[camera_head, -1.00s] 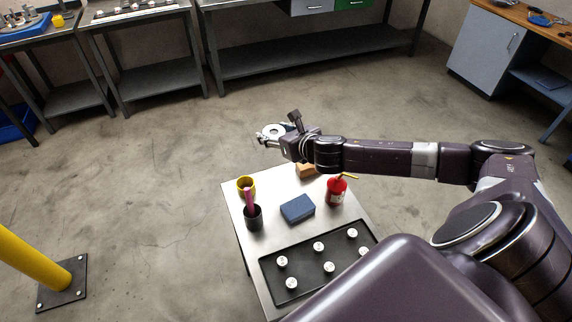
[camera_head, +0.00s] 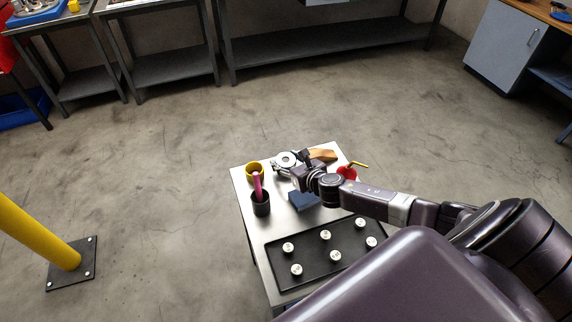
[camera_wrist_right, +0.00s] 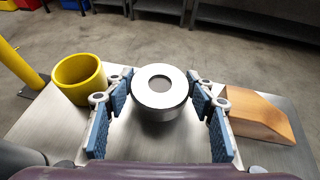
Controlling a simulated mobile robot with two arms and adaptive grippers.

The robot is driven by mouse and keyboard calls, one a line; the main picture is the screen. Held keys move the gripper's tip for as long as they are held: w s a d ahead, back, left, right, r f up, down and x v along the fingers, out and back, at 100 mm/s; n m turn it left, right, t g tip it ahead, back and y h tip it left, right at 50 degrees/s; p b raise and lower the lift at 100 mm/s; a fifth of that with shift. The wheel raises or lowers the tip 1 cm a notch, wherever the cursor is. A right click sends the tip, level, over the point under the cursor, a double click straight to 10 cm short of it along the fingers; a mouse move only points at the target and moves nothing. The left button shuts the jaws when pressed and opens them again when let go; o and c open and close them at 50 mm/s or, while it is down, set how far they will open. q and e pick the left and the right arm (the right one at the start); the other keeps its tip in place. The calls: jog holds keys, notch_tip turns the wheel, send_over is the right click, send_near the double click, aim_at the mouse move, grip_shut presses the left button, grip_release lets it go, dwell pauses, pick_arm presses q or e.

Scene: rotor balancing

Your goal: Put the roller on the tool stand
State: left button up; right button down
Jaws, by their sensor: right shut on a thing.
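The roller (camera_head: 285,159), a short silver metal cylinder with a round hole, is at the far end of the small metal-topped tool stand (camera_head: 282,228). It also shows in the right wrist view (camera_wrist_right: 160,98), between the blue pads of my right gripper (camera_wrist_right: 160,112). My right gripper (camera_head: 284,166) is shut on the roller, over the stand's top. I cannot tell whether the roller touches the top. My left gripper is out of view.
A yellow cup (camera_head: 254,171), a dark cup (camera_head: 261,207) with a pink handle, a blue block (camera_head: 304,202), a wooden block (camera_head: 322,155) and a red can (camera_head: 347,172) stand nearby. A black tray (camera_head: 311,262) holds several white-topped pieces. A yellow post (camera_head: 38,233) stands left.

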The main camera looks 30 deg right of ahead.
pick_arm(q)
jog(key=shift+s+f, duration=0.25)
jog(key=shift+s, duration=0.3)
pick_arm(e)
jog(key=shift+w+f, duration=0.1)
jog(key=shift+f, duration=0.45)
jog(key=shift+f, duration=0.15)
jog(key=c, duration=0.9)
grip_release()
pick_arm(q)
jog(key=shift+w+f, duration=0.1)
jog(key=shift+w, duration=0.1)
pick_arm(e)
jog(key=shift+s+r, duration=0.25)
jog(key=shift+s, duration=0.4)
jog(key=v, duration=1.1)
jog(key=shift+a, duration=0.15)
jog(key=shift+w+r, duration=0.1)
